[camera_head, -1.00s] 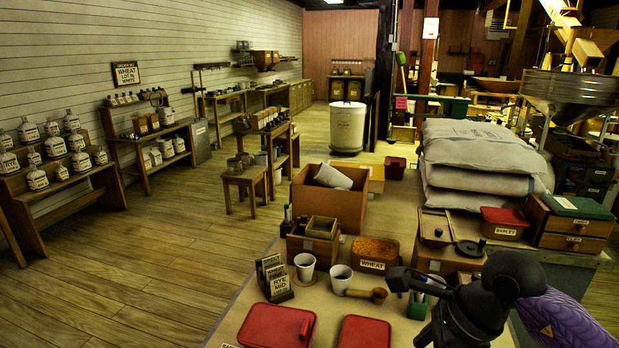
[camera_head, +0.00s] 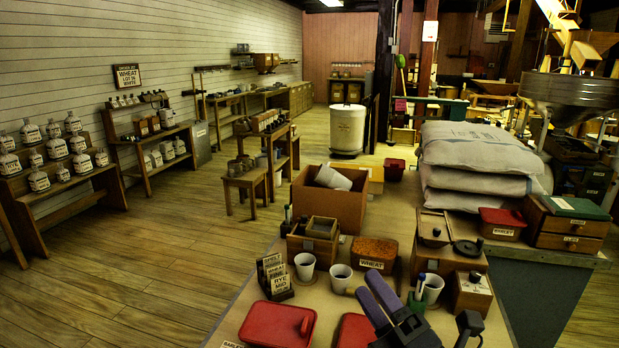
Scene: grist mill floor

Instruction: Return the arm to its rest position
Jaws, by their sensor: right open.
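My right gripper (camera_head: 369,285) is in the lower middle of the head view. Its two purple fingers point up and to the left, with a narrow gap between them, and nothing shows between the tips. Its dark body and a black part on a stalk beside it run off the bottom edge. The fingers overlap the right-hand red lid (camera_head: 352,332) in the picture; I cannot tell their height above the table. Most of the right arm is out of view. My left arm and gripper are not in view.
The table (camera_head: 240,308) bears another red lid (camera_head: 277,326), sign cards (camera_head: 273,275), white cups (camera_head: 305,266), a wheat box (camera_head: 374,253), a green holder (camera_head: 417,303) and a wooden box (camera_head: 471,294). Floor at left is open.

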